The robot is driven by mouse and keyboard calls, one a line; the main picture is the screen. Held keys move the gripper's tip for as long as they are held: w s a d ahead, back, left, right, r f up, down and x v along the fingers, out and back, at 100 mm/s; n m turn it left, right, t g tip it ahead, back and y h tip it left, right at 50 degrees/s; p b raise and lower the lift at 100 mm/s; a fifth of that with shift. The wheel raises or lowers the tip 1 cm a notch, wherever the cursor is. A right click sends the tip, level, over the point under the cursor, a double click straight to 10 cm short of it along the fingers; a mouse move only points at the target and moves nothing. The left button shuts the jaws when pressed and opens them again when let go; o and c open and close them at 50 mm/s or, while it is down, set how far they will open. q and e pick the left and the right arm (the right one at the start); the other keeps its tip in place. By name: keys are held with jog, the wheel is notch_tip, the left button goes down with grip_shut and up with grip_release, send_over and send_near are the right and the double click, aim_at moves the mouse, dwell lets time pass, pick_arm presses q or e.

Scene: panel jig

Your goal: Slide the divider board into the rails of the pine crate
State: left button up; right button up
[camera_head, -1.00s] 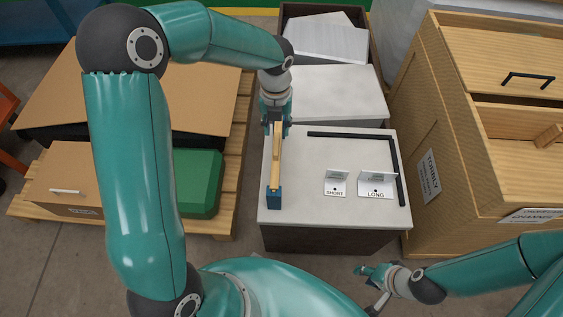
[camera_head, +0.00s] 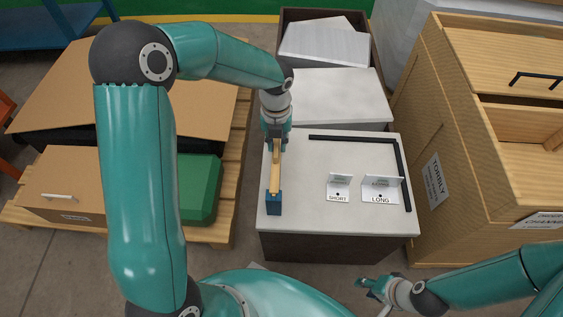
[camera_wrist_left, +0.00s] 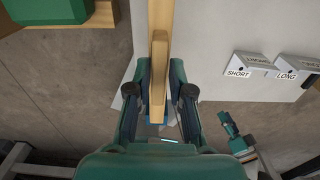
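The divider board (camera_head: 275,177) is a thin pale wooden panel on edge at the left of the white-topped table, its near end in a blue block (camera_head: 274,204). My left gripper (camera_head: 276,143) is over its far part, a finger on each side. In the left wrist view the board (camera_wrist_left: 159,60) runs between the fingers (camera_wrist_left: 160,88), which look spread; contact at the tips is unclear. The pine crate (camera_head: 460,130) stands to the right of the table; its rails cannot be made out. My right gripper (camera_head: 370,294) is open and empty, low in front of the table.
White SHORT (camera_head: 338,190) and LONG (camera_head: 381,191) signs stand on the table. A black angled strip (camera_head: 403,175) edges its far and right sides. A pallet (camera_head: 239,160) with cardboard boxes and a green case (camera_head: 199,188) is left. Pale blocks (camera_head: 335,95) stand behind.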

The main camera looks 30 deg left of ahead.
pick_arm(q)
grip_shut()
jog(key=shift+s+r+p, duration=0.15)
jog(key=shift+r+p, duration=0.45)
jog(key=shift+p, duration=0.15)
dwell(0.4)
notch_tip(320, 180, up, 11)
jog(key=p, duration=1)
dwell(1.0)
